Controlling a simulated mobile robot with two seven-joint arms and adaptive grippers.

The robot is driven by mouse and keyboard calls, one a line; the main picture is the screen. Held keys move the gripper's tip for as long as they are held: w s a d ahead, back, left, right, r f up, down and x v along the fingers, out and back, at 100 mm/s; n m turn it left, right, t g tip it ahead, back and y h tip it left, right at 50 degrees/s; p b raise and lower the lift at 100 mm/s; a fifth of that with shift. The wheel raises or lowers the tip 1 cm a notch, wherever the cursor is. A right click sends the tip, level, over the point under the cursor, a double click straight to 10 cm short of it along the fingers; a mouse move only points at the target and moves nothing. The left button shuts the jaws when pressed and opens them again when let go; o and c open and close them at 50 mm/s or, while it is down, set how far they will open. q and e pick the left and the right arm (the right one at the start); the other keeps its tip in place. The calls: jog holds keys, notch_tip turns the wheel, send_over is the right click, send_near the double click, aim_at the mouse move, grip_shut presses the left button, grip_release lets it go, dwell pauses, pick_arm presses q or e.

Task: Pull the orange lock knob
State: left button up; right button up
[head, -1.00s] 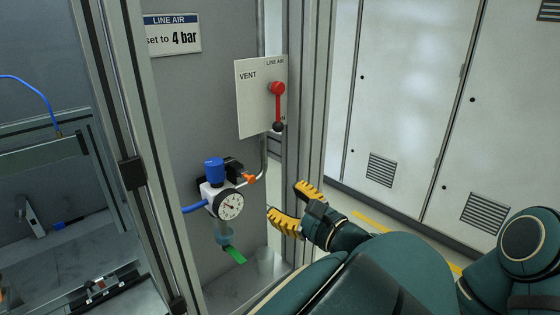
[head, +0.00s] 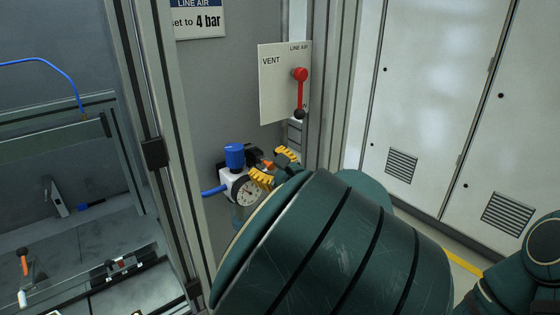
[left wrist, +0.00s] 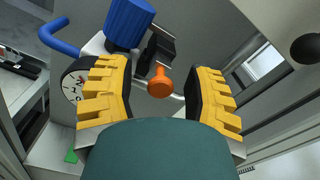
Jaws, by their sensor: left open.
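The orange lock knob (left wrist: 160,83) sits on the air regulator unit, centred between the two yellow fingers in the left wrist view. In the head view only a bit of the knob (head: 267,164) shows behind my fingers. My left gripper (left wrist: 158,95) is open, its fingers on either side of the knob with gaps to it. In the head view the left gripper (head: 274,167) reaches in front of the unit. The blue regulator cap (left wrist: 129,22) is just beside the knob, and the round gauge (head: 248,191) is partly covered. My right gripper is not seen.
The vent panel (head: 272,90) with a red lever (head: 300,92) hanging down is above and right of the unit. A metal post (head: 172,150) stands to the left. Grey cabinets (head: 430,100) stand at the right. A blue hose (left wrist: 58,38) leaves the unit.

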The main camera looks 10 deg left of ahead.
pick_arm(q)
grip_shut()
jog(key=shift+s+d, duration=0.1)
jog(key=shift+p+v, duration=0.6)
jog(key=shift+v, duration=0.2)
jog(key=shift+s+d, duration=0.1)
jog(key=shift+d, duration=0.1)
jog(key=shift+f, duration=0.2)
